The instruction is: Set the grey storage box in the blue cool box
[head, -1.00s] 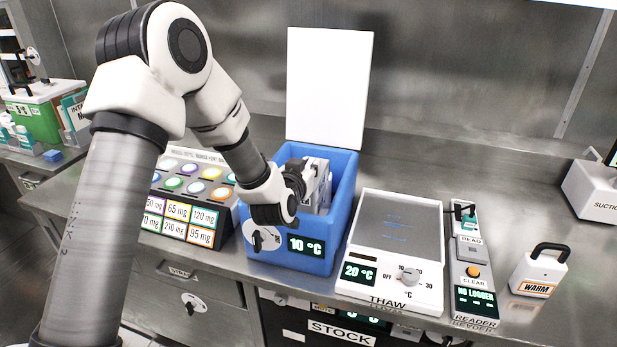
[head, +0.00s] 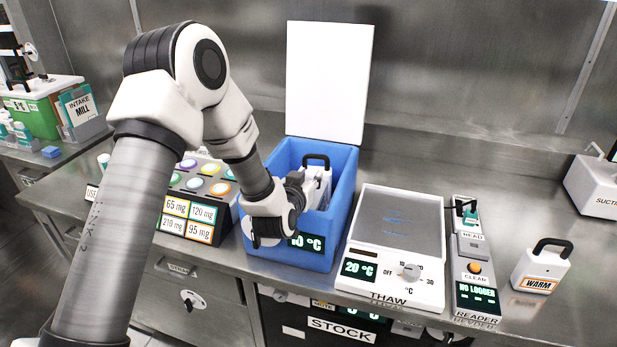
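The blue cool box (head: 343,212) stands on the steel bench with its white lid (head: 329,85) upright behind it. Inside it is a light grey box with a black handle, which I take for the grey storage box (head: 323,179); its lower part is hidden by the cool box walls. My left gripper (head: 304,188) reaches over the near left rim of the cool box, in front of and close to the grey box. Its fingers are mostly hidden, so I cannot tell whether they touch the box. My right gripper is not in view.
The thaw plate (head: 399,225) and reader (head: 474,275) stand right of the cool box. A white WARM box (head: 541,268) sits farther right. A dose rack (head: 200,213) stands close on the left. Bench between reader and WARM box is clear.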

